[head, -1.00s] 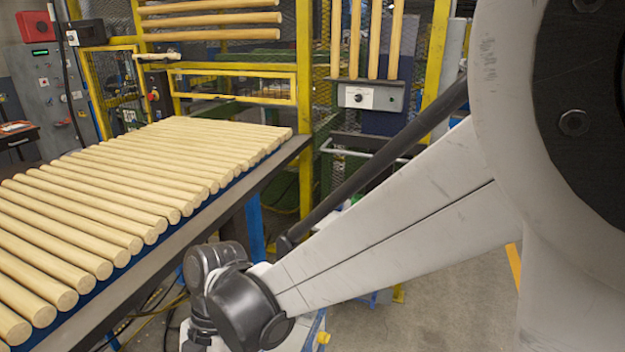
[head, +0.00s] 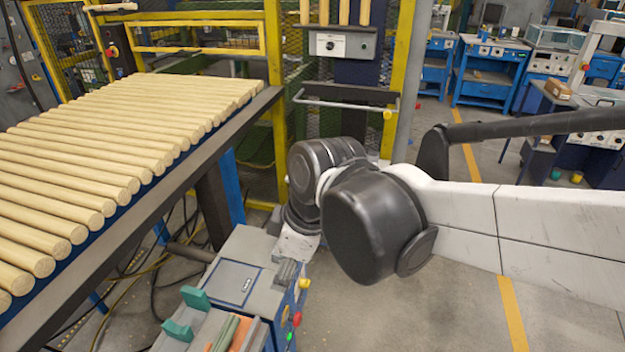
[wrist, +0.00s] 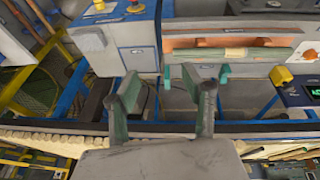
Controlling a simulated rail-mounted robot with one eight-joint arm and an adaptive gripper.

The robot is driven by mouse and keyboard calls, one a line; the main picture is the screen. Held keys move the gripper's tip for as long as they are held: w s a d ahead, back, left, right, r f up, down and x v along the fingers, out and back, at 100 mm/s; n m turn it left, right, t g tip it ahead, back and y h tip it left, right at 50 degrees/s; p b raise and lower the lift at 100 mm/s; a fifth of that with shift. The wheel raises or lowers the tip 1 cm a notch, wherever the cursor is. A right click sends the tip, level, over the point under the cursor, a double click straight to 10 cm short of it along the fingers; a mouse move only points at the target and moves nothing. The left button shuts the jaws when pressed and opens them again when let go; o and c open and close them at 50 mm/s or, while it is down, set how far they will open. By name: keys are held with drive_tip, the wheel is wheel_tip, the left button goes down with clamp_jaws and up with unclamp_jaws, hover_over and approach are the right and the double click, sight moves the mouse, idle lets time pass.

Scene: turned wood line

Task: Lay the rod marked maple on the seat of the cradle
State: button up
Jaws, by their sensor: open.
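In the wrist view my gripper (wrist: 166,95) is open, its two fingers apart with nothing between them. In the head view my dark arm joints largely hide it. Two teal blocks, which look like the cradle (head: 186,313), stand on a grey bench unit at the bottom of the head view. Beside them lie green and orange long pieces (head: 222,332), cut off by the frame edge. The wrist view shows a green bar with a pale middle band (wrist: 236,53) in an orange-lined recess. I cannot read a maple mark on anything.
Many pale wooden rods (head: 110,150) lie side by side on a sloping dark-edged rack (head: 150,205) at left. The grey bench unit (head: 240,282) carries coloured buttons. Yellow fence posts stand behind. Floor at lower right is clear.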

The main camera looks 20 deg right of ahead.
drive_tip(key=s+d+r+m+t+h, duration=0.2)
drive_tip(key=d+r+m+t, duration=0.1)
drive_tip(key=d+m, duration=1)
drive_tip(key=shift+s+d+r+t+h, duration=0.15)
drive_tip(key=shift+d+t+h, duration=0.25)
drive_tip(key=shift+t, duration=0.5)
